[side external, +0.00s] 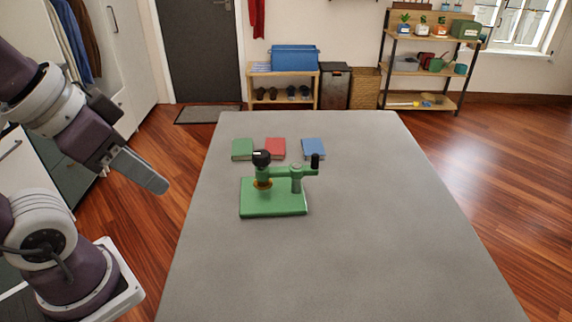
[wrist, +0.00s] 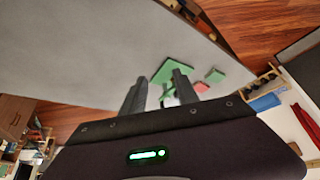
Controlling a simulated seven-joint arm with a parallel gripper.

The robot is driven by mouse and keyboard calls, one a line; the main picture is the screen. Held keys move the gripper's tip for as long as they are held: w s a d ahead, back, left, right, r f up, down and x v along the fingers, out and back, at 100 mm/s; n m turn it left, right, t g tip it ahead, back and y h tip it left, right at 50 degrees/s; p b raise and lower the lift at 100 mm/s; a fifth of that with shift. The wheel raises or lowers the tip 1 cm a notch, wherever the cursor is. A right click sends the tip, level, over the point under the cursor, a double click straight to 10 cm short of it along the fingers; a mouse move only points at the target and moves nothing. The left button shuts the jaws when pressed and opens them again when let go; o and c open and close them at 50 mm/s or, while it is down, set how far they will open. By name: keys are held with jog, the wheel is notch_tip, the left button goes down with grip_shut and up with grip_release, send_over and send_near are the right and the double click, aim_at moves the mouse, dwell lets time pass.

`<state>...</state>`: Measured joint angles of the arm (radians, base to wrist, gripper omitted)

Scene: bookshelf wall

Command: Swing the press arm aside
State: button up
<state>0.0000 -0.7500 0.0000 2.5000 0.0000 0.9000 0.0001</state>
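The green press (side external: 275,197) stands on the grey table with its flat green base down. Its green press arm (side external: 279,171) runs sideways above the base from a post at the right. A black knob (side external: 261,157) tops the arm's left end, over an orange-gold round part (side external: 263,184). A black upright handle (side external: 315,161) is at the arm's right end. My gripper (side external: 158,187) is left of the table, well apart from the press. In the wrist view my gripper (wrist: 158,84) has its fingers apart with nothing held; the press base (wrist: 174,68) shows beyond, partly hidden by a finger.
Green (side external: 242,149), red (side external: 276,148) and blue (side external: 313,148) books lie behind the press. The grey table (side external: 370,250) is otherwise clear. A low bench with a blue box (side external: 295,58) and a shelf rack (side external: 425,62) stand far behind.

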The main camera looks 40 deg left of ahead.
jog(key=shift+o, duration=0.2)
jog(key=w+r+m+g, duration=0.1)
jog(key=w+r+m, duration=0.3)
jog(key=w, duration=0.4)
jog(key=m+g, duration=0.5)
jog(key=m, duration=0.8)
send_over(316, 154)
notch_tip(316, 154, down, 9)
jog(key=shift+s+f, duration=0.15)
jog(key=shift+f, duration=0.05)
notch_tip(316, 154, down, 6)
jog(key=shift+r, duration=0.1)
jog(key=shift+f, duration=0.5)
grip_shut()
